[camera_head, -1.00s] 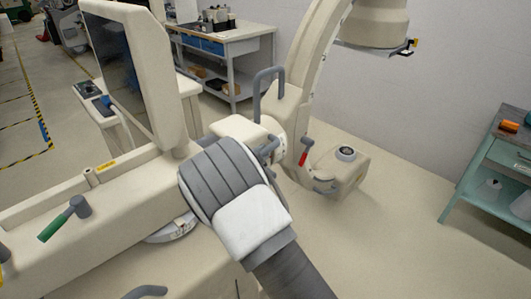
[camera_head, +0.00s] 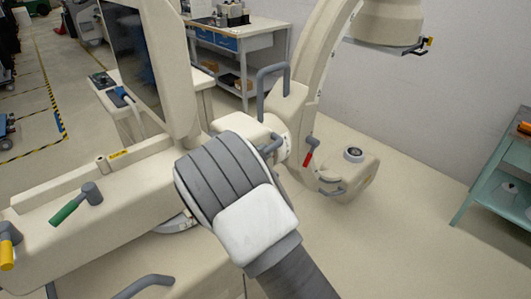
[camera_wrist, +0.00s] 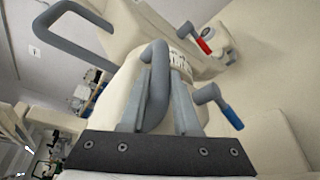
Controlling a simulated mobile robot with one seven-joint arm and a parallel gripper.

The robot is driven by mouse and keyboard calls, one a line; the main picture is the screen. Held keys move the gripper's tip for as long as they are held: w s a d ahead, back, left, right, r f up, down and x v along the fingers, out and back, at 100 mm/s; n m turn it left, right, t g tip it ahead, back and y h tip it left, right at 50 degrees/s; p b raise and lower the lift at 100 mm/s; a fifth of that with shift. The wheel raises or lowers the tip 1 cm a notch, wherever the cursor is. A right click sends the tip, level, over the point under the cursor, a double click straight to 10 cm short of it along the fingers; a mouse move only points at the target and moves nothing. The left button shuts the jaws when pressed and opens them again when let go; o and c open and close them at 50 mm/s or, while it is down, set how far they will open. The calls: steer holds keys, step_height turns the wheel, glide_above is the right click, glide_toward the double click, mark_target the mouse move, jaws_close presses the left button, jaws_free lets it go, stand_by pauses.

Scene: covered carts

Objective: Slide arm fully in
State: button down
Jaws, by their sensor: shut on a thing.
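A cream C-shaped arm (camera_head: 318,55) is joined to the machine's cream column (camera_head: 170,70) by a short horizontal arm (camera_head: 238,125), partly hidden behind my own arm. In the wrist view, my gripper (camera_wrist: 165,80) is shut on a grey looped handle (camera_wrist: 156,55) fixed to the cream housing. In the head view my gripper is mostly hidden behind my grey and white arm links. How far the horizontal arm sticks out is hard to tell, as my arm covers part of it.
A red-tipped lever (camera_head: 308,157) and a larger grey handle (camera_head: 262,95) are near the joint. A blue-tipped lever (camera_wrist: 230,115) is beside my gripper. Green (camera_head: 68,210) and yellow (camera_head: 6,250) levers sit on the left. A teal cart (camera_head: 500,175) stands right; floor between is clear.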

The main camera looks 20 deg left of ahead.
steer(key=shift+s+a+f, duration=0.2)
steer(key=shift+s+a, duration=0.6)
steer(key=shift+y, duration=0.3)
steer(key=c, duration=0.7)
jaws_free()
steer(key=shift+o, duration=0.2)
steer(key=shift+w+d, duration=0.1)
steer(key=shift+d, duration=0.05)
steer(key=b+v, duration=0.1)
steer(key=v, duration=1.6)
steer(key=shift+a, duration=0.25)
